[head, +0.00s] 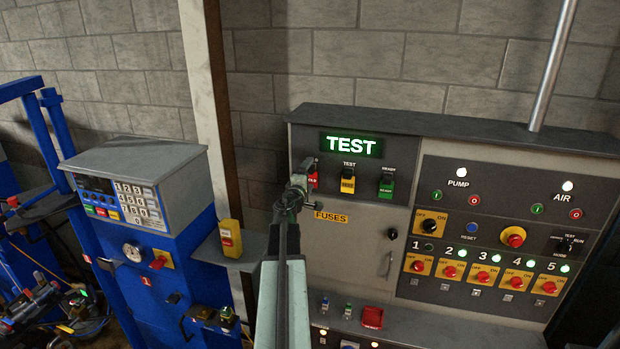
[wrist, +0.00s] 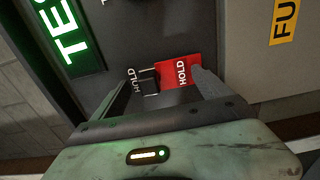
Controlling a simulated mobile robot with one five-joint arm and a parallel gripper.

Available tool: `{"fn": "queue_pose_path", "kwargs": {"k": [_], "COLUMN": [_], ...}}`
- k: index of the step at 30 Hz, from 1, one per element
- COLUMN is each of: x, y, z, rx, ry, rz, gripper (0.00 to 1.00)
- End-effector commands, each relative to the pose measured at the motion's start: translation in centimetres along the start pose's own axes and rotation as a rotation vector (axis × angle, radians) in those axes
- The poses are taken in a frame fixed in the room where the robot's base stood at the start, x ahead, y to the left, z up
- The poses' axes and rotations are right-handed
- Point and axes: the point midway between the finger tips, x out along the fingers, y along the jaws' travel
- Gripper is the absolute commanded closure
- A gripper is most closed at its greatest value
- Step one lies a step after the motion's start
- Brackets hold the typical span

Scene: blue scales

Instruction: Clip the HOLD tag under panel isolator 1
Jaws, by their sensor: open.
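The red HOLD tag (head: 312,180) hangs at the left of a row of three tags under the lit TEST display. In the wrist view the HOLD tag (wrist: 178,73) lies just ahead of my gripper (wrist: 168,88), between its fingers, next to a black clip or hook under the HOLD label. The jaws are open; I cannot tell whether a finger touches the tag. In the head view my gripper (head: 299,184) partly covers the tag. Panel isolator 1 (head: 418,265), a red knob on a yellow plate, is lower right, under a dark lamp.
A yellow TEST tag (head: 348,185) and a green READY tag (head: 386,189) hang to the right. Isolators 2 to 5 have lit green lamps. A yellow-and-red box (head: 231,238) stands at left.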

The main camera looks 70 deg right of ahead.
Motion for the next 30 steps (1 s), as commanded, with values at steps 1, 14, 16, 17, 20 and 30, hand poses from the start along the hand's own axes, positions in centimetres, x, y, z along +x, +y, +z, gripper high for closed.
{"fn": "queue_pose_path", "kwargs": {"k": [1, 14, 16, 17, 20, 30], "x": [0.11, 0.05, 0.04, 0.03, 0.03, 0.03], "y": [0.06, 0.05, 0.05, 0.05, 0.05, 0.05], "z": [0.03, -0.07, -0.1, -0.1, -0.12, -0.15], "rx": [-0.002, -0.002, -0.002, -0.002, -0.002, -0.002], "ry": [0.0, 0.001, 0.001, 0.001, 0.002, 0.002], "rz": [0.001, 0.001, 0.001, 0.001, 0.001, 0.001], "gripper": [0.43, 1.0, 1.0, 1.0, 1.0, 1.0]}}
